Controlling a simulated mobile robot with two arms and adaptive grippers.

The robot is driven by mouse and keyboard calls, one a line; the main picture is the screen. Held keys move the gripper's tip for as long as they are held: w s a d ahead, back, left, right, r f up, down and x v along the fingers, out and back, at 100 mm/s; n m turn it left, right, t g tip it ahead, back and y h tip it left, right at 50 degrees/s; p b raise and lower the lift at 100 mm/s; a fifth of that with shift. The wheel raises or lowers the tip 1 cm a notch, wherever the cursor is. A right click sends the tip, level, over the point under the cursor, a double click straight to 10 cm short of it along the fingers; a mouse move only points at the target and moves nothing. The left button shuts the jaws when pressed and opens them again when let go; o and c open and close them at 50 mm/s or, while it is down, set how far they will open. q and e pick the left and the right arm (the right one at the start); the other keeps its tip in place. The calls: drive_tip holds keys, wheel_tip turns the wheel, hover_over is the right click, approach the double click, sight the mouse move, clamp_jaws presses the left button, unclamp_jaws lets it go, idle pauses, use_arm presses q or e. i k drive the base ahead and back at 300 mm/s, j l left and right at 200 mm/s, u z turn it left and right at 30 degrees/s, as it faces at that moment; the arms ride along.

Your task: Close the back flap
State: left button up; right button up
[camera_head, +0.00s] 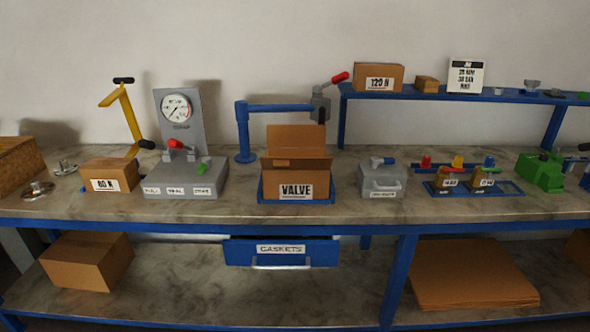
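The cardboard box labelled VALVE (297,192) stands on a blue tray (262,197) in the middle of the bench. Its back flap (296,137) stands up at the rear of the box. Another flap edge shows in front of it, along the top of the box. The inside of the box is mostly hidden. Neither of my grippers is in view.
A blue post with a horizontal arm (278,107) stands behind the box. A grey gauge stand (182,150) is on the left and a grey case (383,181) on the right. A blue drawer labelled GASKETS (282,251) is below the bench top.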

sight(278, 135)
drive_tip(key=i+l+u, duration=0.2)
drive_tip(key=i+l, duration=0.15)
drive_tip(key=i, duration=0.2)
drive_tip(key=i+l+u, duration=0.2)
drive_tip(key=i+l, duration=0.25)
drive_tip(key=i, duration=0.1)
